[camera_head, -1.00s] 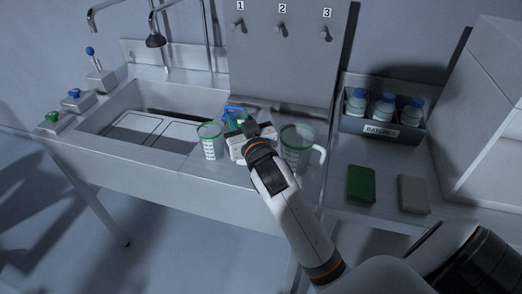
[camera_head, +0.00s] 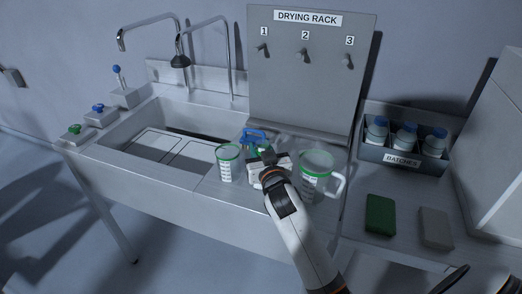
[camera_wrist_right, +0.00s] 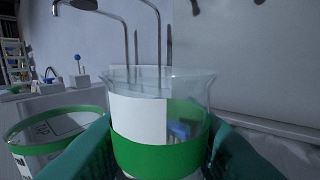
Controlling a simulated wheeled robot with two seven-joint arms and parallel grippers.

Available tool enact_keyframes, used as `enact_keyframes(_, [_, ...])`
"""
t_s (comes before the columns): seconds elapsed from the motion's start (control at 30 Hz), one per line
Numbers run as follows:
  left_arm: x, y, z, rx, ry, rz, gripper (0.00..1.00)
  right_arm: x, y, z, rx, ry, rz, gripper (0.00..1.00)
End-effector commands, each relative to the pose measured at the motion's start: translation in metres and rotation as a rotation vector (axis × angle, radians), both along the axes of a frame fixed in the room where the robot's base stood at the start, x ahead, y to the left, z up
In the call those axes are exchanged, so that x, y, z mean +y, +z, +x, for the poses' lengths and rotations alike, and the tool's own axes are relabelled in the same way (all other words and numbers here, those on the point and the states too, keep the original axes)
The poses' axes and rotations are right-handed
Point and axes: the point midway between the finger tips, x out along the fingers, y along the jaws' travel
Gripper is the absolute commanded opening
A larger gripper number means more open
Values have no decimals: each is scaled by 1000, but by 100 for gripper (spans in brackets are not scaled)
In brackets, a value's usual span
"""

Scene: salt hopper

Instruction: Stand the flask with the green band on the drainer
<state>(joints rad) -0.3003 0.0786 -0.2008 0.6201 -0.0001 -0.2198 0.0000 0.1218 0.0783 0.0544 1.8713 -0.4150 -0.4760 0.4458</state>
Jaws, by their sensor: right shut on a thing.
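My right gripper (camera_head: 268,160) is shut on a clear glass vessel with a green band (camera_wrist_right: 160,155), taken as the flask. In the right wrist view it stands upright between the teal finger pads, with a white patch above the band. In the head view the gripper mostly hides it; whether its base touches the counter cannot be told. A ledge at the foot of the drying rack panel (camera_head: 310,85) lies behind the gripper. I cannot tell which surface is the drainer. My left gripper is not in view.
A green-rimmed beaker (camera_head: 229,165) stands close left of the gripper, a green-rimmed jug (camera_head: 316,176) close right. A blue object (camera_head: 254,135) is just behind. The sink (camera_head: 165,145) is left. A bottle crate (camera_head: 402,160), green block (camera_head: 380,214) and grey block (camera_head: 435,227) are right.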

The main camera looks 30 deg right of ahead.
Motion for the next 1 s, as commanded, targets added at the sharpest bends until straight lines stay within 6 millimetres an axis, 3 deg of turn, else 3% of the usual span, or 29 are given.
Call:
enact_keyframes(0.33, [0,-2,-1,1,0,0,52,0,-4,0,-2,1,0,0])
enact_keyframes(0.37, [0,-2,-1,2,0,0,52,0,-5,0,-1,1,0,35])
enact_keyframes(0.5, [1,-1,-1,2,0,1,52,0,-4,0,-1,1,0,55])
enact_keyframes(0.83, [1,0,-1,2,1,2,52,1,-2,-2,0,1,-1,55])
enact_keyframes(1.0, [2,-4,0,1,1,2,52,7,-4,-25,0,1,-1,55])
